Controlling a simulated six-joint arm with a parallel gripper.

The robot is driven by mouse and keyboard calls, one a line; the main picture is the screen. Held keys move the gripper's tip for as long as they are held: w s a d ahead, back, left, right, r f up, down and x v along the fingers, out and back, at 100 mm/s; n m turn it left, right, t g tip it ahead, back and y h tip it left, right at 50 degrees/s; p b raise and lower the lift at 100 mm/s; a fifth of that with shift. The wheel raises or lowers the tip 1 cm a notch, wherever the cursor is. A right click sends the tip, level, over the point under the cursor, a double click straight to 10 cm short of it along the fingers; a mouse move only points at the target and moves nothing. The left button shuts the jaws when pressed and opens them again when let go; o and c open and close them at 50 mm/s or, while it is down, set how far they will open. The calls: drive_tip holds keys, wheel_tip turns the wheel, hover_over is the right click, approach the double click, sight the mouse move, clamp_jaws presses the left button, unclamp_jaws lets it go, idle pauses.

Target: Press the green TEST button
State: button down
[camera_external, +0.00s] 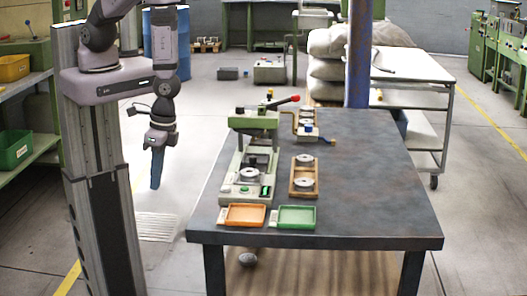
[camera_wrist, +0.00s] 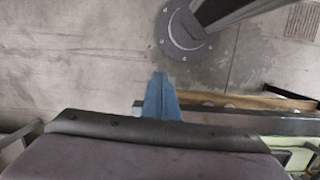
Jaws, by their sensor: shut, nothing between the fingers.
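A light green test fixture (camera_external: 247,150) stands on the left part of the dark table. Any TEST lettering is too small to read. My gripper (camera_external: 155,187) hangs pointing down to the left of the table, above the floor and well apart from the fixture. Its blue fingers are together, with nothing between them. In the wrist view the shut blue fingers (camera_wrist: 160,78) point over bare floor; the button does not show there.
An orange tray (camera_external: 245,225) and a green tray (camera_external: 296,226) lie at the table's front edge. A wooden holder (camera_external: 304,189) with round metal parts is right of the fixture. A lever with a red knob (camera_external: 295,98) sticks out behind. The table's right side is clear.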

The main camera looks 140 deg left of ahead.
drive_tip(key=w+a+f+t+y, duration=0.1)
drive_tip(key=w+a+t+y, duration=0.15)
drive_tip(key=w+a, duration=0.3)
wheel_tip(320, 180, up, 8)
drive_tip(key=f+m+y, duration=0.1)
drive_tip(key=y, duration=0.7)
hover_over(245, 189)
drive_tip(key=shift+s+d+r, duration=0.2)
drive_tip(key=shift+s+d, duration=0.2)
drive_tip(key=shift+d, duration=0.05)
drive_tip(key=shift+f, duration=0.1)
wheel_tip(245, 189, down, 7)
drive_tip(key=b, duration=0.8)
drive_tip(key=shift+r, duration=0.2)
drive_tip(key=shift+f+b, duration=0.5)
drive_tip(key=shift+f, duration=0.5)
drive_tip(key=shift+f, duration=0.15)
